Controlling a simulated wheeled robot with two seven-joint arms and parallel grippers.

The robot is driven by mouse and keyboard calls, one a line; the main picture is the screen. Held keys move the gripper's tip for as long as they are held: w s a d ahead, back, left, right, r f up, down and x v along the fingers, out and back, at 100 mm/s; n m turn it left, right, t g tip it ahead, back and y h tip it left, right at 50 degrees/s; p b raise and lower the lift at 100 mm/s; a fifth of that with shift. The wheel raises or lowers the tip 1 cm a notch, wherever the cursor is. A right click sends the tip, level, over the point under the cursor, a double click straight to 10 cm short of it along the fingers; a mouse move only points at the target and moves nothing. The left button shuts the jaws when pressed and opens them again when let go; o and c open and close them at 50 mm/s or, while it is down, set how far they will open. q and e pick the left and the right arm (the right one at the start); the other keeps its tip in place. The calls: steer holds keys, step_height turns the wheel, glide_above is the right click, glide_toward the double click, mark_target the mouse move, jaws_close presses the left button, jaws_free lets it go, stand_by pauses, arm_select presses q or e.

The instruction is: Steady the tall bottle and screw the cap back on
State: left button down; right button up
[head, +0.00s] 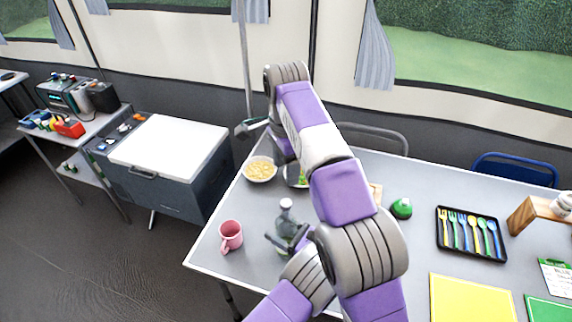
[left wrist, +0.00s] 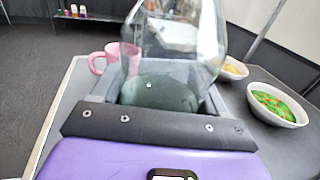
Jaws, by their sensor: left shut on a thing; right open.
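The tall bottle (head: 285,222) stands upright near the left end of the table, clear glass with a pale top. In the left wrist view, its glass body (left wrist: 178,50) fills the space between the fingers, with dark green at its base. My left gripper (head: 287,243) is shut around the bottle's body. My right gripper (head: 254,127) is open, up and behind the bottle, pointing left near the tent pole; I see nothing in it. I cannot tell whether the pale top is the neck or a cap. No loose cap can be made out; my right arm hides part of the table.
A pink mug (head: 231,236) stands left of the bottle. Behind are a bowl of yellow food (head: 260,170) and a bowl of green food (left wrist: 277,104). A green round thing (head: 401,208) and a cutlery tray (head: 471,254) lie to the right.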

arm_select(q)
jaws_free()
steer(key=v, duration=0.7)
steer(key=shift+d+p, duration=0.25)
steer(key=shift+p, duration=0.05)
steer(key=shift+s, duration=0.15)
